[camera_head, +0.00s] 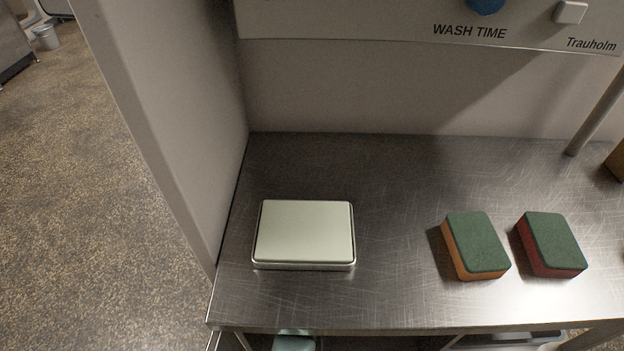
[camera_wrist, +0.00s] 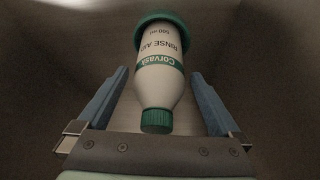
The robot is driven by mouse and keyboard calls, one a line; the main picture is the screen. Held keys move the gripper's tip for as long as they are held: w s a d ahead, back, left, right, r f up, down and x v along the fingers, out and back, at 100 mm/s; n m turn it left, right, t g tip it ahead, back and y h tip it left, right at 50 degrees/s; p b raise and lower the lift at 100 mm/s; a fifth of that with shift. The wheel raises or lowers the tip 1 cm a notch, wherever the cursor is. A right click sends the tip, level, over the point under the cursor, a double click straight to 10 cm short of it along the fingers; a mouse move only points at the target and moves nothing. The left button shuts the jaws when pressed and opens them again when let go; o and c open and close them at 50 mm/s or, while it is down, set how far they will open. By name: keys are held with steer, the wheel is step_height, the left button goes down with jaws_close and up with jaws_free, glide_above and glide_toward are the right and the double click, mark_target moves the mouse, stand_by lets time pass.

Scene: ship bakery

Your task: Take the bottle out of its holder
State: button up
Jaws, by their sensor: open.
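My gripper (camera_wrist: 160,73) is open, with one blue finger on each side of the bottle. Gaps show between the fingers and the bottle's lower part; how far the fingertips reach along it is hard to judge. The inside of the holder is hidden. Neither bottle nor holder shows in the head view.
A "WASH TIME" panel (camera_head: 400,22) is above, and a wall panel (camera_head: 175,110) stands left. Dark surfaces surround the holder in the wrist view.

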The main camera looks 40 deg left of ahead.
steer(key=b+x, duration=0.1)
steer(key=x, duration=0.2)
steer(key=shift+w+a, duration=0.15)
steer(key=shift+w, duration=0.15)
jaws_close()
steer(key=shift+w+r, duration=0.1)
stand_by(0.3)
